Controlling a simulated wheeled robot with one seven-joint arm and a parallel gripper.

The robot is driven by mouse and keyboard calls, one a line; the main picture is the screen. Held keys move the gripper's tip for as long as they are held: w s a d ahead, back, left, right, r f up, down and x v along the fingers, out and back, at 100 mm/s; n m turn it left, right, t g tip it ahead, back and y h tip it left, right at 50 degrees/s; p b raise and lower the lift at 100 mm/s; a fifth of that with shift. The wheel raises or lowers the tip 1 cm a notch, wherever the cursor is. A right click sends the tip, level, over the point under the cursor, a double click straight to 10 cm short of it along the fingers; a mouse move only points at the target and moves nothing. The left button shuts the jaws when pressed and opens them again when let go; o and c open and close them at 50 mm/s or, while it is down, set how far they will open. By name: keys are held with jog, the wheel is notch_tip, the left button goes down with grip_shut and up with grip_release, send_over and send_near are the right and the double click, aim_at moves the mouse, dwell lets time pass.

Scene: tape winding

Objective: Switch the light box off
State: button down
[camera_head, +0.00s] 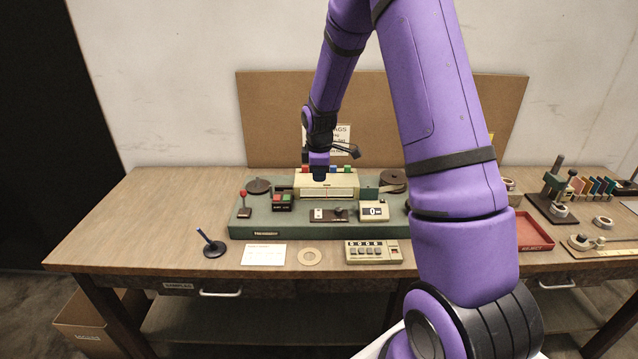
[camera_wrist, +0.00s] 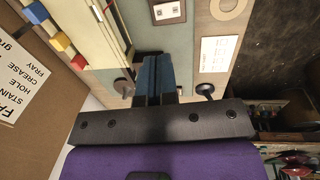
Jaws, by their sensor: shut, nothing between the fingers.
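What looks like the light box is a cream box (camera_head: 327,191) with a pale front panel, at the back middle of the green base; I cannot tell which part is its switch, or whether it is lit. In the wrist view a long cream body (camera_wrist: 88,38), seemingly the same box, lies left of the fingers. My gripper (camera_head: 319,173) is at the top of this box in the head view; contact is unclear. In the wrist view its dark blue fingers (camera_wrist: 154,72) are together and empty, and hide part of the base.
The green base (camera_head: 262,233) carries a red-knobbed lever (camera_head: 243,195), a red-and-green button box (camera_head: 283,201), a small switch panel (camera_head: 320,215) and a counter (camera_head: 374,210). A keypad box (camera_head: 373,252) and pen stand (camera_head: 213,247) stand in front. My arm covers the right side.

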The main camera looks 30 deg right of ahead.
aim_at(319, 214)
jog(key=f, duration=0.4)
jog(key=w+f, duration=0.1)
jog(key=f, duration=0.3)
jog(key=d+f, duration=0.1)
jog(key=f, duration=0.3)
jog(key=shift+w+f, duration=0.15)
jog(key=shift+f, duration=0.2)
jog(key=shift+a, duration=0.15)
jog(key=shift+s+a+r, duration=0.2)
jog(key=shift+s+a, duration=0.15)
jog(key=shift+s, duration=0.25)
notch_tip(319, 214, up, 14)
jog(key=s, duration=0.1)
jog(key=shift+s+a, duration=0.2)
jog(key=shift+a, duration=0.25)
